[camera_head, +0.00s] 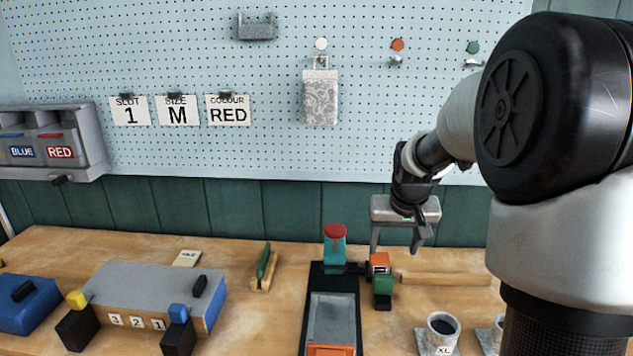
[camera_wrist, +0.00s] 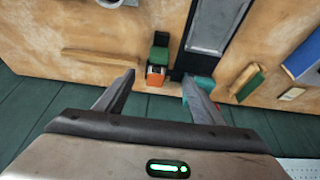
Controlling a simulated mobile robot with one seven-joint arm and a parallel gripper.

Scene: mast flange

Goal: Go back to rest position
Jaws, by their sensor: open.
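My gripper (camera_head: 397,240) hangs from my arm at the right of the head view, above the back of the bench. Its fingers point down and stand apart with nothing between them. In the wrist view the fingers of my gripper (camera_wrist: 155,92) are spread, with the orange and green block (camera_wrist: 157,65) seen beyond the gap. That orange and green block (camera_head: 381,280) sits on the bench beside the black fixture (camera_head: 316,300), below my gripper and apart from it.
The fixture has a teal post with a red top (camera_head: 335,245). A grey box with slots numbered 3, 2, 1 (camera_head: 140,290) stands left. A wooden strip (camera_head: 445,278) and an XL cup (camera_head: 441,328) are right. Pegboard (camera_head: 200,60) rises behind; a patterned pouch (camera_head: 320,98) hangs there.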

